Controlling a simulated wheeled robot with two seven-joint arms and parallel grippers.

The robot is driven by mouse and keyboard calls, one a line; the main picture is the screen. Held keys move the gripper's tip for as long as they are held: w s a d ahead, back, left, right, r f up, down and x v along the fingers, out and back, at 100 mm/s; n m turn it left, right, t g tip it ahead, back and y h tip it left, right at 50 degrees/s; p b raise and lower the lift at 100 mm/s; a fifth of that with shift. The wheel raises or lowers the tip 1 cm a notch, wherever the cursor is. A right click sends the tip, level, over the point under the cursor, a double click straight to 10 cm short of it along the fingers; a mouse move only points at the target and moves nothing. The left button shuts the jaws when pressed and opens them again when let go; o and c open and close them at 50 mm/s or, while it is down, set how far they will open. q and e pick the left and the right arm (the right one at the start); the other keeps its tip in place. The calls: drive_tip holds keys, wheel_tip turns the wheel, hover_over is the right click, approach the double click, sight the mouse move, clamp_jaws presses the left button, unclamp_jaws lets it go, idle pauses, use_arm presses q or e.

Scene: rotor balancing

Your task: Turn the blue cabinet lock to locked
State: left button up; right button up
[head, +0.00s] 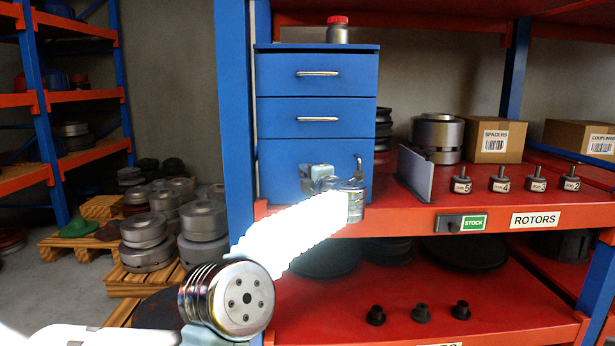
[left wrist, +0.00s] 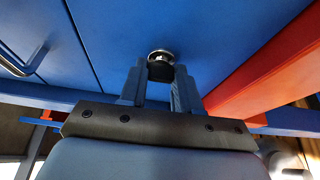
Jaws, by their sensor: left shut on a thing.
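The blue cabinet (head: 317,119) stands on the red shelf and has two drawers with silver handles above a plain lower door. The cabinet lock (left wrist: 160,55) is a round part with a silver rim and a dark middle on the blue front. My left gripper (left wrist: 160,75) is at the lock, with one finger on each side of it, shut on it. In the head view my left gripper (head: 312,174) is in front of the lower door and hides the lock. The lock's turned position cannot be read. My right gripper is not in view.
A red-capped jar (head: 337,31) stands on top of the cabinet. A grey upright plate (head: 415,174), a metal rotor (head: 437,137), several small numbered weights and a spacers box (head: 492,140) are to the right. A blue rack post (head: 236,120) stands close on the left.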

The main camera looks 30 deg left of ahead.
use_arm(q)
drive_tip(key=o, duration=1.1)
drive_tip(key=shift+c, duration=0.2)
drive_tip(key=b+v, duration=0.3)
drive_tip(key=v, duration=1)
drive_tip(key=shift+s+d, duration=0.3)
